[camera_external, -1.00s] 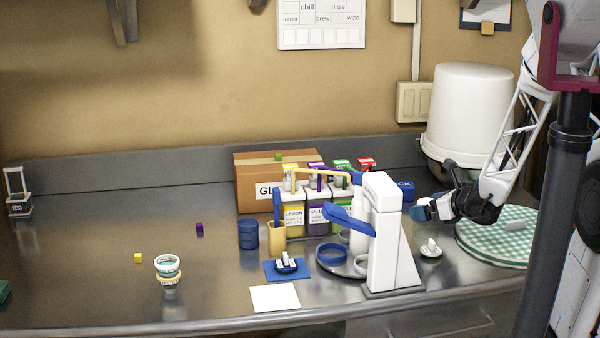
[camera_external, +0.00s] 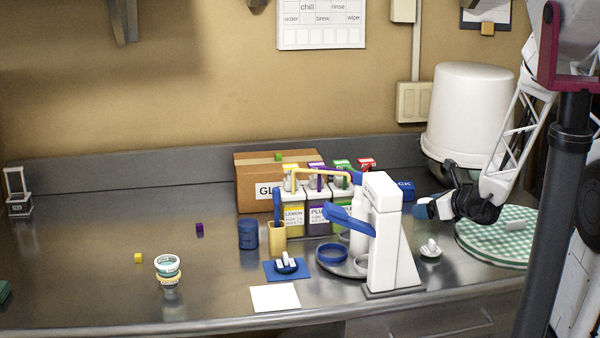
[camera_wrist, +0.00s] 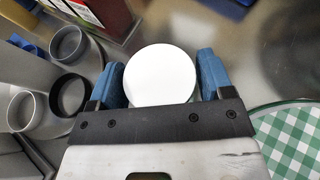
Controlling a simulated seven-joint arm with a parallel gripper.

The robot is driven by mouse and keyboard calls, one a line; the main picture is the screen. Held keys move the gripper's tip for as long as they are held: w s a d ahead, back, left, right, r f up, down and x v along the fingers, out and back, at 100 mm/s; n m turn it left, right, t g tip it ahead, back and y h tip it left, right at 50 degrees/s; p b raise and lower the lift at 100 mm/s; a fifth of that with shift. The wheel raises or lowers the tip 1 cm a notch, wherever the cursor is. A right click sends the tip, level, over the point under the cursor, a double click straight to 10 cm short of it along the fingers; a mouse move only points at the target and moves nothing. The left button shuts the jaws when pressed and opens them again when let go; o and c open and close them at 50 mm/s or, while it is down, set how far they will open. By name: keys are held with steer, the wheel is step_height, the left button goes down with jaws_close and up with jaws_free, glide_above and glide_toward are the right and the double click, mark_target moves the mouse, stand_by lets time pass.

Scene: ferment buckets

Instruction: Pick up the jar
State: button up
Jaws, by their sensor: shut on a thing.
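The jar (camera_wrist: 162,88) shows in the wrist view as a round white top, seen from above. The two blue fingers of my gripper (camera_wrist: 160,78) press on its left and right sides. In the external view my gripper (camera_external: 428,209) is low over the counter, to the right of the white machine. There the jar is mostly hidden by the fingers and the wrist. I cannot tell whether its base touches the counter.
The white machine (camera_external: 384,240) with a blue lever stands just left of my gripper. A green checked round mat (camera_external: 490,246) lies to the right, with a large white bucket (camera_external: 468,115) behind. A small white-knobbed item (camera_external: 431,250) sits in front.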

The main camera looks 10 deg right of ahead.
steer(key=shift+r, duration=0.15)
steer(key=shift+r, duration=0.85)
steer(key=shift+s+r, duration=0.15)
steer(key=shift+r, duration=0.7)
steer(key=s, duration=0.5)
steer(key=s+r, duration=0.1)
steer(key=s, duration=0.4)
steer(key=s+d, duration=0.1)
steer(key=s, duration=0.4)
steer(key=shift+s+d+r, duration=0.1)
steer(key=shift+s+r, duration=0.05)
steer(key=shift+s, duration=0.15)
